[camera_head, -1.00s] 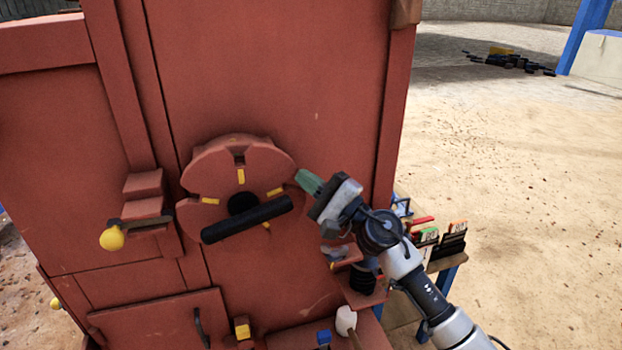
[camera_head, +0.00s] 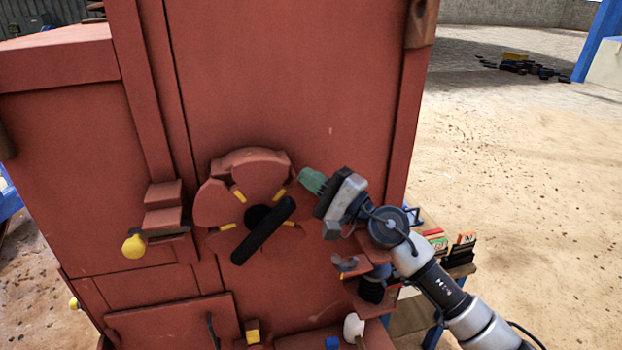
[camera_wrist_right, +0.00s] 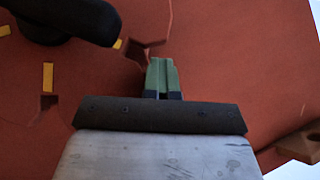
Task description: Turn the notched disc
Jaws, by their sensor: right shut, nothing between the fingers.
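The notched disc (camera_head: 213,203) is red-brown with yellow marks at its notches and sits on the front of the red machine. A black bar handle (camera_head: 263,231) crosses its hub and slants up to the right. My right gripper (camera_head: 308,180) has green fingertips, closed together with nothing between them, at the disc's upper right edge. In the right wrist view the fingertips (camera_wrist_right: 162,75) lie beside a notch in the disc (camera_wrist_right: 75,75), and the black handle (camera_wrist_right: 75,20) is at upper left. Contact with the notch cannot be told. My left gripper is not in view.
A yellow-knobbed lever (camera_head: 133,246) sticks out left of the disc. Brackets and a black spring-like part (camera_head: 372,288) are below my right gripper. A small table (camera_head: 458,271) with coloured boxes stands at right. Open sandy ground lies beyond.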

